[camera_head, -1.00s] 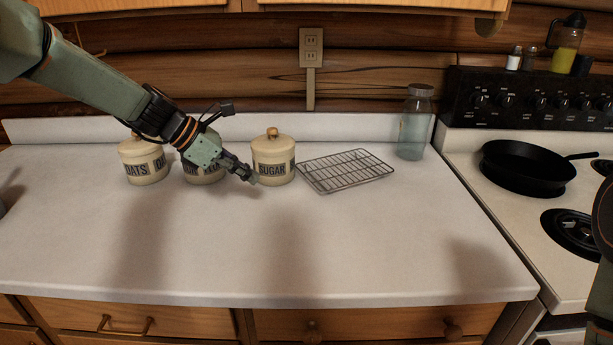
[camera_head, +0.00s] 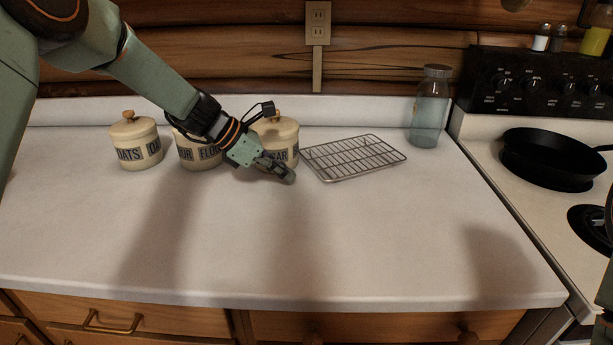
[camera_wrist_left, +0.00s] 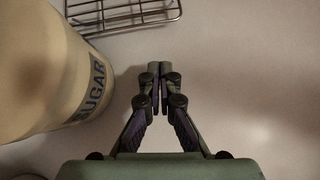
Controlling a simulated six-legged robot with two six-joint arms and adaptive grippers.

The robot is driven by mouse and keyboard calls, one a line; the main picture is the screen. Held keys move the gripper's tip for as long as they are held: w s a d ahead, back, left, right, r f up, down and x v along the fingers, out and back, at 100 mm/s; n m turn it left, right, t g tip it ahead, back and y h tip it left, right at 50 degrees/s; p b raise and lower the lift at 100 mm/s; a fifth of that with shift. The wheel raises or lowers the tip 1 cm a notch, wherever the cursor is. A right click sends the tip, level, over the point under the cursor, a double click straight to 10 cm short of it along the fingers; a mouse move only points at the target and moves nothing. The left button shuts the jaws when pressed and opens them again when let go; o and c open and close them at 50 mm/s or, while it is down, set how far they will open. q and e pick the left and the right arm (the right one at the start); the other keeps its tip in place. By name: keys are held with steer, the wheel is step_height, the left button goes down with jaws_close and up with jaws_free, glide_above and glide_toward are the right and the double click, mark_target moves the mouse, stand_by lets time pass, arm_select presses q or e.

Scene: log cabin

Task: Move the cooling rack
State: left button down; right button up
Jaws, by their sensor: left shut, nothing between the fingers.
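The cooling rack (camera_head: 352,158) is a wire grid lying flat on the white counter, right of the sugar canister. Part of it shows at the top of the left wrist view (camera_wrist_left: 125,14). My left gripper (camera_head: 289,178) is shut and empty in front of the sugar canister (camera_head: 289,150), just left of the rack's near left corner and apart from it. In the left wrist view the shut fingertips (camera_wrist_left: 159,68) point toward the rack across a short stretch of bare counter. My right gripper is not in view; only a bit of my right arm shows at the right edge.
The oats canister (camera_head: 137,145) and flour canister (camera_head: 190,152) stand left of the sugar canister. A glass jar (camera_head: 430,110) stands behind and right of the rack. A black pan (camera_head: 553,160) sits on the stove (camera_head: 480,140). The front counter is clear.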

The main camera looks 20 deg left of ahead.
mark_target(333, 173)
arm_select(q)
steer(key=d, duration=0.1)
steer(key=w+d, duration=0.1)
steer(key=d, duration=0.1)
steer(key=w+d, duration=0.1)
steer(key=shift+w+d+f+b, duration=0.1)
steer(key=shift+d+f+b, duration=0.15)
steer(key=shift+b, duration=0.05)
steer(key=shift+w+d+f, duration=0.1)
steer(key=shift+w, duration=0.15)
steer(key=shift+s, duration=0.15)
steer(key=shift+d+r, duration=0.15)
steer(key=shift+r, duration=0.05)
steer(key=shift+w+d+f+p, duration=0.1)
steer(key=shift+w+d+p, duration=0.9)
steer(key=shift+w+d, duration=0.3)
steer(key=shift+d, duration=0.2)
steer(key=shift+w+d, duration=0.1)
steer(key=shift+d, duration=0.15)
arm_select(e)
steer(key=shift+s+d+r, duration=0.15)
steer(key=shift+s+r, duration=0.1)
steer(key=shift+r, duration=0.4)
arm_select(q)
steer(key=shift+a, duration=0.15)
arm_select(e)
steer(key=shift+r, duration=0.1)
